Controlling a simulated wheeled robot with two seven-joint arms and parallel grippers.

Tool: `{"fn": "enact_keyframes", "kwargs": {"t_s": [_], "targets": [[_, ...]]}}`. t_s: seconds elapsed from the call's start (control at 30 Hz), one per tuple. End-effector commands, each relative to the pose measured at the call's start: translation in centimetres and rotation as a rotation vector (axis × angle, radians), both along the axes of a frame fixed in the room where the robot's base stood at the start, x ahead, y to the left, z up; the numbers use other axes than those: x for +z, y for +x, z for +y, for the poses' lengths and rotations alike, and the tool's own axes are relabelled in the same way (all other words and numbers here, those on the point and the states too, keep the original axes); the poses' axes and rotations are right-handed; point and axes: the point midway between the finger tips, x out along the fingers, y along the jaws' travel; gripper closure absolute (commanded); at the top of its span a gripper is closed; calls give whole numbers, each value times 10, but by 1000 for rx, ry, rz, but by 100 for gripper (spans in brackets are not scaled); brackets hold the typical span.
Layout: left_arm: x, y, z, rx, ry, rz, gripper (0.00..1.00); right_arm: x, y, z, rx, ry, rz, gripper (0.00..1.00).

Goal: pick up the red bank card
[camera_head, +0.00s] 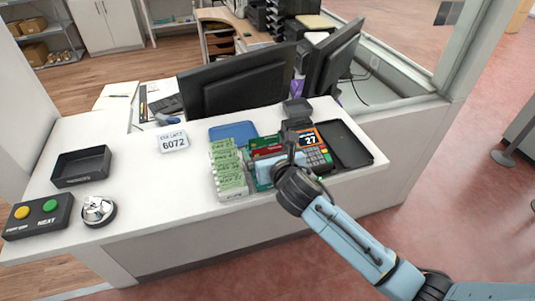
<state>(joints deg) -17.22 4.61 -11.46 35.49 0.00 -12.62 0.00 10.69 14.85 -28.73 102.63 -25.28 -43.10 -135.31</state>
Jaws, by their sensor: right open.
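A red card (268,150), which looks like the bank card, stands among other cards in the middle of the counter, beside the payment terminal (316,148). A green card edge shows just behind it, and a light blue item shows in front, partly covered by my gripper. My right gripper (287,160) is open. It is at the front of this group, close to the red card; I cannot tell whether it touches it. The fingers are small and partly hidden by the wrist. My left gripper is not in view.
A rack of green slips (230,172) stands just left of the cards. A dark tray (345,143) lies to the right, monitors (240,90) behind. A black tray (80,167), a bell (97,211) and a button box (38,217) are at left. The counter's left middle is clear.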

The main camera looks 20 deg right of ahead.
Motion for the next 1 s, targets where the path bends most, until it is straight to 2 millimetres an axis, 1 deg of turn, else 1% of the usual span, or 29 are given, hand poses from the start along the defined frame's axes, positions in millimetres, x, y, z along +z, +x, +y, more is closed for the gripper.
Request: {"fn": "enact_keyframes", "kwargs": {"t_s": [0.07, 0.17, 0.4, 0.43, 0.67, 0.77, 0.87, 1.0], "targets": [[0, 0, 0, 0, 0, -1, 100, 0, 0, 0, 0, 0, 0, 0], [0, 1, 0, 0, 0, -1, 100, 0, 0, 0, 0, 0, 0, 12], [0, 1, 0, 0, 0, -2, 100, 0, -1, 0, 0, 1, 0, 43], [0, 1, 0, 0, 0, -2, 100, 0, -1, 0, 0, 1, 0, 44], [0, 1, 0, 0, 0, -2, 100, 0, -1, 0, 0, 0, 0, 45], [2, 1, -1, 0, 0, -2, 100, 6, 0, 0, 0, 0, -2, 45], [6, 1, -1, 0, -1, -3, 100, 21, 0, 0, 0, -1, -4, 45], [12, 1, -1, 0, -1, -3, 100, 52, 0, 0, 2, -1, -7, 45]]}}
